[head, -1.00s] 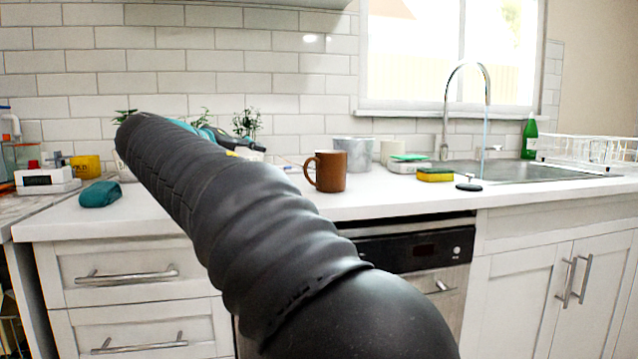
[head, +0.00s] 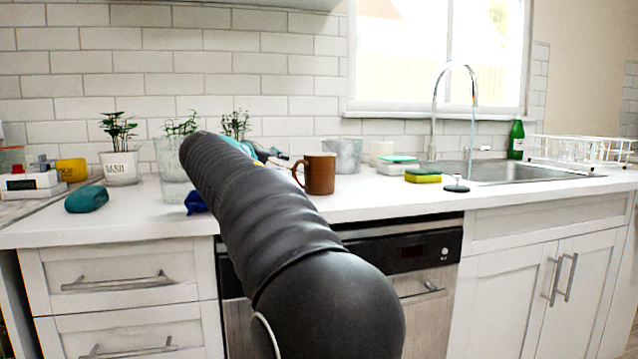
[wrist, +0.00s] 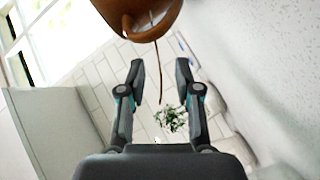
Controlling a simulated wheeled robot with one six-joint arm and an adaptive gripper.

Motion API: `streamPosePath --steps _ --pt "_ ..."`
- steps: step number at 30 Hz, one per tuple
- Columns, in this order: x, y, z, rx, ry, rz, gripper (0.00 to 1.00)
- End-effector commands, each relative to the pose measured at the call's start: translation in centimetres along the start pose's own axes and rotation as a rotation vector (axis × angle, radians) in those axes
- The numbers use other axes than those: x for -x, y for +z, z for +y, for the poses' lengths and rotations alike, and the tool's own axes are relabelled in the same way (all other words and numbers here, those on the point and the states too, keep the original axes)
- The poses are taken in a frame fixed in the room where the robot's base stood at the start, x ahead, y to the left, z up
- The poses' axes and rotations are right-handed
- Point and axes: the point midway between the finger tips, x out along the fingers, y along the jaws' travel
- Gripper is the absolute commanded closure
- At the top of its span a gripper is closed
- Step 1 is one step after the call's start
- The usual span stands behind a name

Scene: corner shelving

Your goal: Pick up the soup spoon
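I cannot make out a soup spoon for certain in either view. A thin brown strip (wrist: 160,78) shows between my fingers in the wrist view; I cannot tell what it is. My gripper (wrist: 160,66) is open, its two dark fingers apart with nothing clearly held. In the head view my arm hides most of the gripper. The brown mug (head: 320,174) stands upright on the counter, right of my arm. It also shows in the wrist view (wrist: 150,14), close beyond the fingertips at the top edge.
The white counter (head: 400,199) holds potted plants (head: 121,165), a teal object (head: 87,199) and a blue item (head: 195,203) beside my arm. A metal pot (head: 343,155), sponge (head: 423,176), sink (head: 500,170) and dish rack (head: 580,150) are to the right.

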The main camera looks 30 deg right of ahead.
Motion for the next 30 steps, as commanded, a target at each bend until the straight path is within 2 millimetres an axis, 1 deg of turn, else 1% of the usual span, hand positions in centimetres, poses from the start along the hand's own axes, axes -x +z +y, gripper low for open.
streamPosePath --steps 1,3,8,9,11,12,13,25,30 --pt "-0.58 0.01 0.04 0.0 0.0 -0.001 0.67" --pt "-0.88 -0.01 0.03 0.0 0.0 0.001 0.67" --pt "-0.89 -0.01 -0.01 0.0 0.0 0.001 0.67" --pt "-0.89 -0.01 -0.02 0.0 0.0 0.001 0.69" --pt "-0.88 -0.01 -0.02 0.0 0.0 0.001 0.84" --pt "-0.88 -0.01 -0.02 0.0 0.0 0.001 0.94" --pt "-0.88 -0.01 -0.02 0.0 0.0 0.001 1.0" --pt "-0.87 -0.03 -0.06 0.0 -0.002 0.0 1.0" --pt "-0.73 -0.42 0.64 -0.001 -0.001 0.001 1.0"
